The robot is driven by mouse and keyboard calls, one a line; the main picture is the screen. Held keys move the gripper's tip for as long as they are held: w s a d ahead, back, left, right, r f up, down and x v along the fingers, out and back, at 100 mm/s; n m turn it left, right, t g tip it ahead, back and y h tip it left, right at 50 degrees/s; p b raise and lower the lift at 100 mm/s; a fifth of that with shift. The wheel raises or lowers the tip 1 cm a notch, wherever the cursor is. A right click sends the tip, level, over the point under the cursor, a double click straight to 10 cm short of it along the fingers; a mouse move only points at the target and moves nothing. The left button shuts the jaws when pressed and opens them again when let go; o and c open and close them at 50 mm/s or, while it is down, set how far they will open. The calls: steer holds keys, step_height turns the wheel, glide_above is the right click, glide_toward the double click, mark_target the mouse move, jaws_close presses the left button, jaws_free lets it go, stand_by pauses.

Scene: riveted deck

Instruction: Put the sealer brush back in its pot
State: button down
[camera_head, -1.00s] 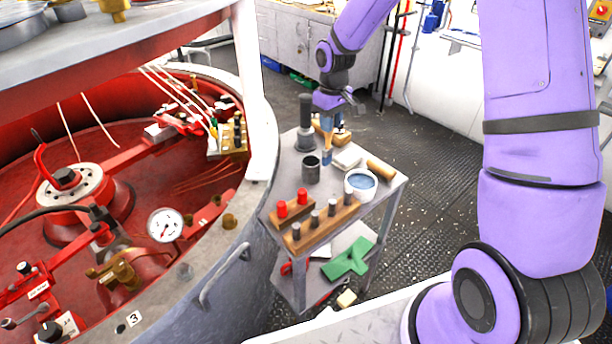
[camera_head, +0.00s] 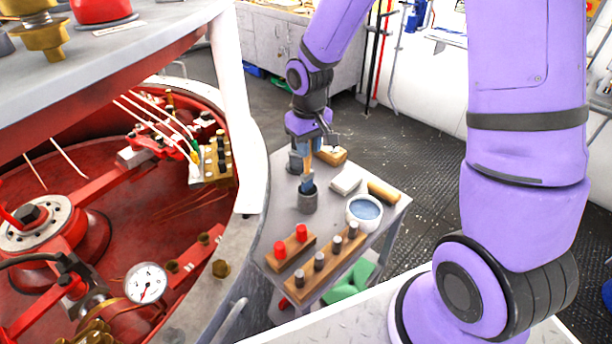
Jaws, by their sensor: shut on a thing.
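The brush is directly over the mouth of a small dark grey pot (camera_head: 308,203) on the cart top. Its lower end overlaps the pot's rim and appears to be at or just inside the opening; how deep it sits cannot be told. A white round tub with blue contents (camera_head: 363,222) stands to the right of the pot.
The grey cart (camera_head: 266,222) also carries a red-knobbed block (camera_head: 290,248), a rack of grey pegs (camera_head: 327,266), a white block (camera_head: 346,181), a wooden cylinder (camera_head: 383,191) and a dark stand behind the pot. A red machine pit lies left.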

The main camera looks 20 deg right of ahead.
mark_target(308, 174)
steer(key=shift+f, duration=3.5)
steer(key=c, duration=0.9)
jaws_free()
steer(key=shift+c, duration=0.2)
steer(key=shift+r, duration=0.1)
